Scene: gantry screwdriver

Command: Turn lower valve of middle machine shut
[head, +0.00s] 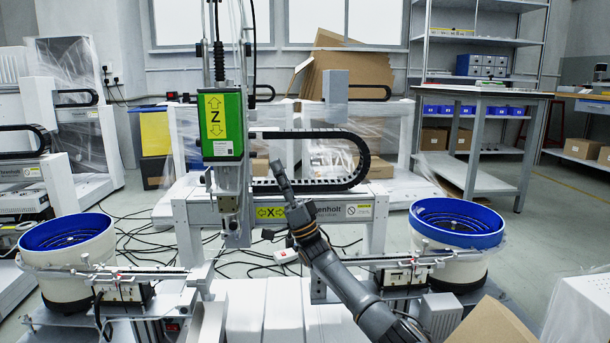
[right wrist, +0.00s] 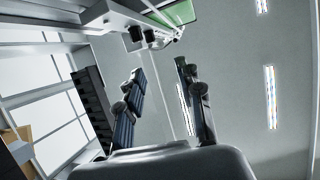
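The middle machine is a gantry with a green Z-axis box (head: 222,125) above a pale X beam (head: 335,209). A slim vertical tool (head: 230,190) hangs below the box. I cannot clearly make out the lower valve. My right gripper (head: 279,170) is raised in front of the X beam, to the right of the tool, and points up. In the right wrist view, the two fingers of my right gripper (right wrist: 160,80) stand apart with nothing between them. Small dark fittings (right wrist: 150,37) show beyond the fingertips near a green panel (right wrist: 178,14). My left gripper is out of view.
A blue-rimmed bowl feeder (head: 68,233) stands at the left and another (head: 457,223) at the right. A black cable chain (head: 350,150) curves above the X beam. A cardboard piece (head: 490,325) is at the front right. Cables lie on the floor.

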